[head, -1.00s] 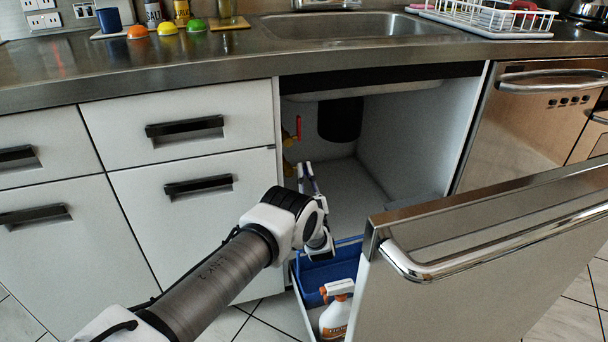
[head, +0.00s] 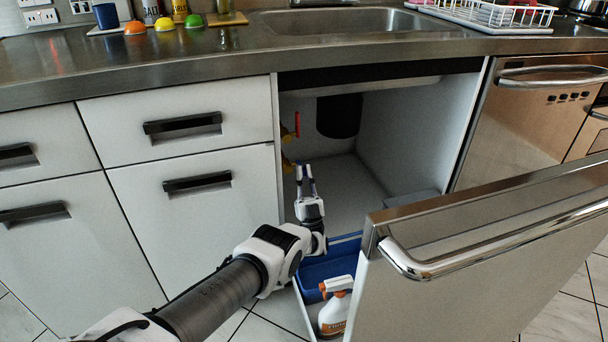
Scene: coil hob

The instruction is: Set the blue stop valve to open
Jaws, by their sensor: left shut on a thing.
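The blue stop valve shows low on the left inside the open sink cabinet, mainly as its brass body (head: 287,165). My left gripper (head: 304,172) is just right of this body, its fingers pointing up and into the cabinet. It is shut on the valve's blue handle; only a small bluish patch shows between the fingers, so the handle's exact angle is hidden. Above it, a second valve has a red handle (head: 297,124) that stands upright, clear of the gripper. My right gripper is not in view.
The pulled-out cabinet front (head: 480,250) with its steel bar handle stands close on the right. Behind it are a blue caddy (head: 322,268) and a spray bottle (head: 334,312). A black cylinder (head: 339,116) hangs under the sink. The cabinet's middle floor is clear.

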